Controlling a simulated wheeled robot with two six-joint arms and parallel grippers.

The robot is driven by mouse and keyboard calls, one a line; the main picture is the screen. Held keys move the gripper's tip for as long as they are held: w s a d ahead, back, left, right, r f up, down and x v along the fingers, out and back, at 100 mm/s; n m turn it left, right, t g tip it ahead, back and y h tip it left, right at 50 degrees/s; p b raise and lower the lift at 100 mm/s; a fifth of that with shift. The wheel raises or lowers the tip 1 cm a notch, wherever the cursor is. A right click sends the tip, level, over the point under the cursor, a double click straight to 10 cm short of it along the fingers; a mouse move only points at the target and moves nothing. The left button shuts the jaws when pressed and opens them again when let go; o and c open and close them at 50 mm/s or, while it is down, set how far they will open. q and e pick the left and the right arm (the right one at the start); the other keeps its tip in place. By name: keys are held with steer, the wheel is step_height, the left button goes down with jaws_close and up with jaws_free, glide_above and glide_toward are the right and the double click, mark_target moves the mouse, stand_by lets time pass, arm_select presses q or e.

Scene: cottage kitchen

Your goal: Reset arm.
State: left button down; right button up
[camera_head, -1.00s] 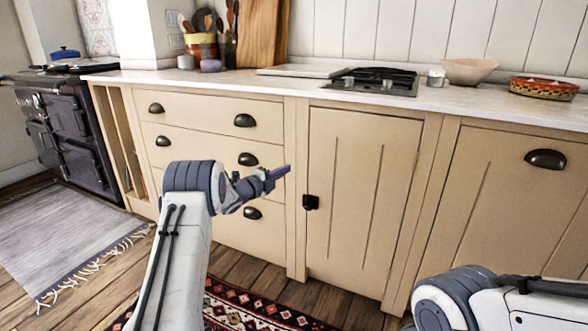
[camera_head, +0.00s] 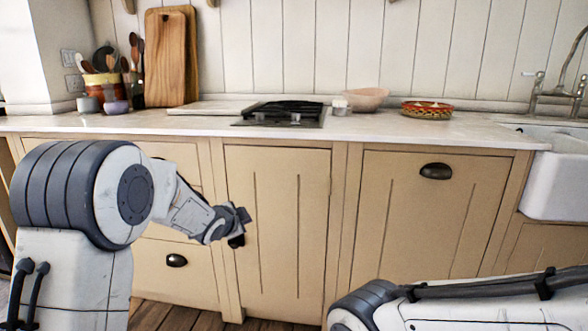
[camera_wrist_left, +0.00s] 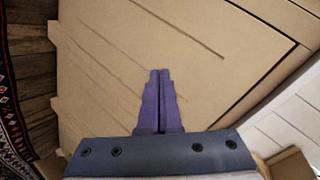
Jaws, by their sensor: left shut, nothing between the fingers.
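My left arm comes in from the left in the head view, bent at the elbow. Its gripper (camera_head: 238,226) is in front of the cream cabinet door (camera_head: 283,215), over the door's dark handle, which it mostly hides. In the left wrist view the purple fingers (camera_wrist_left: 159,92) are together with nothing between them, over the cream cabinet front (camera_wrist_left: 100,80). I cannot tell whether they touch it. My right arm lies across the bottom right of the head view, and its gripper is out of frame.
The white counter (camera_head: 400,132) runs above the cabinets, with a hob (camera_head: 282,113), a pink bowl (camera_head: 364,99), a patterned dish (camera_head: 427,109) and wooden boards (camera_head: 171,58). A white sink (camera_head: 556,172) is at the right. A patterned rug (camera_wrist_left: 12,120) lies on the floor.

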arm_select(q)
steer(key=s+d+f+n+g, duration=0.1)
steer(key=s+d+n+g, duration=0.3)
steer(key=s, duration=0.8)
steer(key=s+d+f+g, duration=0.2)
steer(key=s+d, duration=0.4)
steer(key=s, duration=0.7)
steer(key=s+f+n+g+y, duration=0.15)
steer(key=s+g, duration=0.45)
steer(key=s, duration=1.5)
step_height(320, 180, up, 36)
steer(key=p, duration=3.6)
steer(key=shift+a+f+n, duration=0.2)
steer(key=shift+a+n, duration=0.2)
steer(key=shift+n, duration=0.05)
